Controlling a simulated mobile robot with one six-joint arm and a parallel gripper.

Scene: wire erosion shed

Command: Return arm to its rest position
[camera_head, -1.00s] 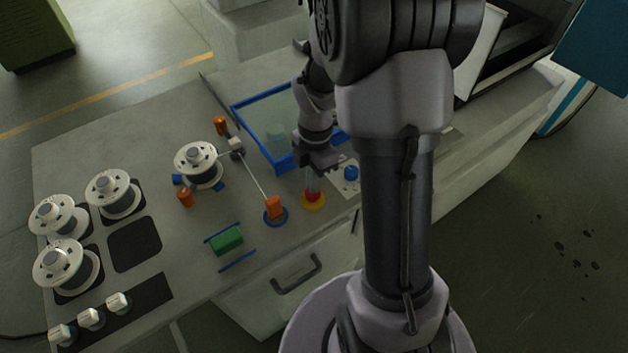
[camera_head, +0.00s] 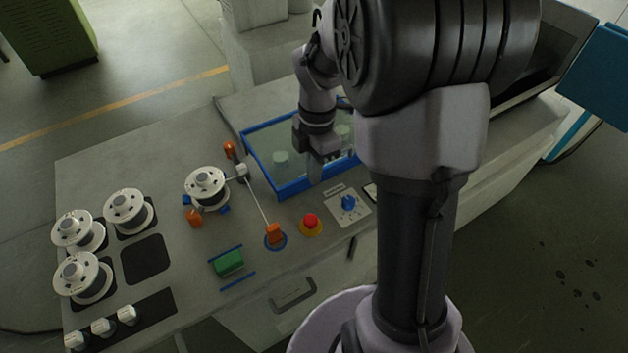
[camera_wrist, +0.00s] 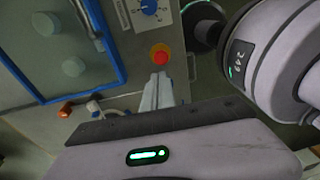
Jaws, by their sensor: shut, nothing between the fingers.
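My gripper (camera_head: 315,178) hangs in front of the blue-framed clear tank (camera_head: 262,182), above the bench top, shut and empty. Its closed fingers (camera_wrist: 157,92) show in the wrist view, pointing toward the red button. The red mushroom button (camera_head: 310,220) on its yellow ring stands just below and in front of the fingers, apart from them. It also shows in the wrist view (camera_wrist: 160,56). My arm is bent, with its upper links covering the right part of the tank.
A blue knob (camera_head: 348,203) on a white plate lies right of the button. Floor at the right is clear.

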